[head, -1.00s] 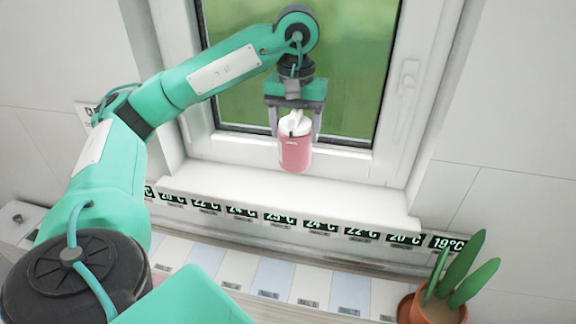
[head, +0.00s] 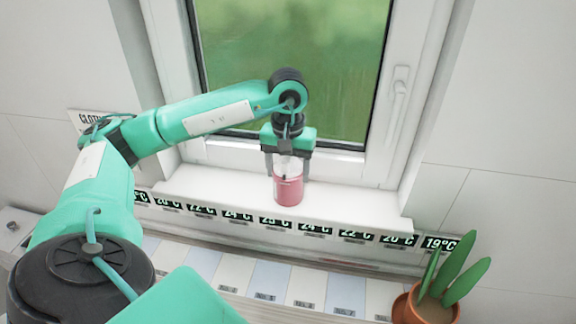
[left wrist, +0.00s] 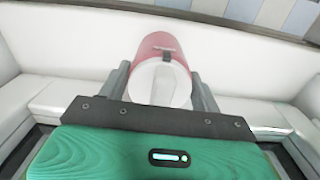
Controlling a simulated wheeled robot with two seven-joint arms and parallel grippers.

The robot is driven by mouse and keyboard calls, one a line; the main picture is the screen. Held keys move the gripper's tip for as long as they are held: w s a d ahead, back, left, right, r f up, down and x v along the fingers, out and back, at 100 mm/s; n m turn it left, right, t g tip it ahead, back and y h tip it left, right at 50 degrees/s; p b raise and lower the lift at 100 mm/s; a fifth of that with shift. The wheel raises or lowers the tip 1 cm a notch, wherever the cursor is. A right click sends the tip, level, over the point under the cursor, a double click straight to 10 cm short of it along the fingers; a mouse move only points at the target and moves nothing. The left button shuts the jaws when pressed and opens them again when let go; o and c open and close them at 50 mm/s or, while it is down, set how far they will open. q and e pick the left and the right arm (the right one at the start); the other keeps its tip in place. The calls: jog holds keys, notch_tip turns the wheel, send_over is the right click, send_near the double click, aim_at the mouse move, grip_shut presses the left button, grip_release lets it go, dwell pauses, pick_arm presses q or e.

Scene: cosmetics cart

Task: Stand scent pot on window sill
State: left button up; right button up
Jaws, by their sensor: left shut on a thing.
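The scent pot (head: 289,189) is a pink-red cylinder with a white top. In the left wrist view the scent pot (left wrist: 160,48) shows its white lid between the two fingers. My left gripper (head: 287,178) is shut on it from above, one finger on each side. The pot is upright over the white window sill (head: 220,190), with its base at or very near the sill surface; I cannot tell whether it touches. My right gripper is not in view.
The window frame (head: 330,158) rises behind the sill. A row of temperature labels (head: 275,222) runs along the sill's front. A potted plant (head: 437,300) stands at the lower right. The sill is clear on both sides of the pot.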

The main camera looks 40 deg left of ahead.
pick_arm(q)
jog(key=shift+f, duration=0.1)
jog(key=o, duration=1.3)
jog(key=shift+r, duration=0.3)
notch_tip(320, 180, up, 4)
jog(key=shift+d+b, duration=0.1)
jog(key=shift+b, duration=0.9)
notch_tip(320, 180, up, 6)
jog(key=shift+f+p, duration=0.25)
jog(key=shift+p, duration=0.1)
jog(key=shift+r, duration=1.1)
